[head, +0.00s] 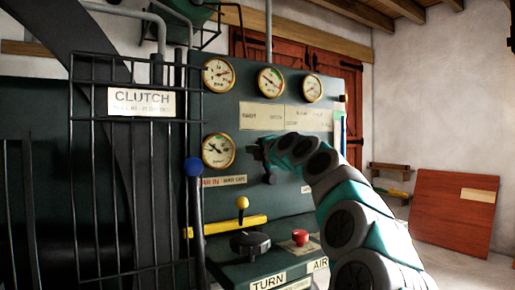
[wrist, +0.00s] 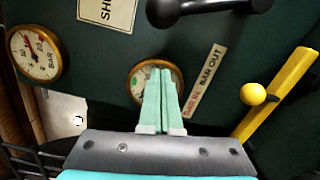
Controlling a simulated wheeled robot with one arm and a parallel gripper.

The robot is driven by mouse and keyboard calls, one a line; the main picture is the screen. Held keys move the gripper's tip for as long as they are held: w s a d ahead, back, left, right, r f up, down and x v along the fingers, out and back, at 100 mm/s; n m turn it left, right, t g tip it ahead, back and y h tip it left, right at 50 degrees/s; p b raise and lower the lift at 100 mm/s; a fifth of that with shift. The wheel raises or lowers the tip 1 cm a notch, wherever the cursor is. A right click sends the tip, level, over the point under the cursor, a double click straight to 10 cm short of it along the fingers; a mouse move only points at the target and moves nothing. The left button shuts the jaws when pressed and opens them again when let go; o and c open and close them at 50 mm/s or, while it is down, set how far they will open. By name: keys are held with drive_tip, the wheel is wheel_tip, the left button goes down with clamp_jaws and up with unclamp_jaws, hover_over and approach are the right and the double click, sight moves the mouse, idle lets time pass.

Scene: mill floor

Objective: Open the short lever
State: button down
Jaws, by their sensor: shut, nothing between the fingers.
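A short black lever (wrist: 215,6) with a rounded end crosses the top of the wrist view, partly cut off by the frame edge. The fingertips overlap a small gauge in that view and appear apart from the lever. A pale plate (wrist: 106,10) with letters starting "SHU" sits beside the lever.
A yellow bar (head: 235,225) with a yellow-knobbed lever (head: 242,203) crosses the panel low down. A blue-knobbed lever (head: 194,167) stands beside the black cage (head: 125,215). A black handwheel (head: 249,242) and red button (head: 300,237) sit on the lower ledge.

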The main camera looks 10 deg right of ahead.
drive_tip(key=w+d, duration=0.1)
drive_tip(key=w+d+p, duration=0.1)
drive_tip(key=d, duration=0.1)
drive_tip(key=shift+w+r, duration=0.35)
drive_tip(key=shift+r, duration=0.05)
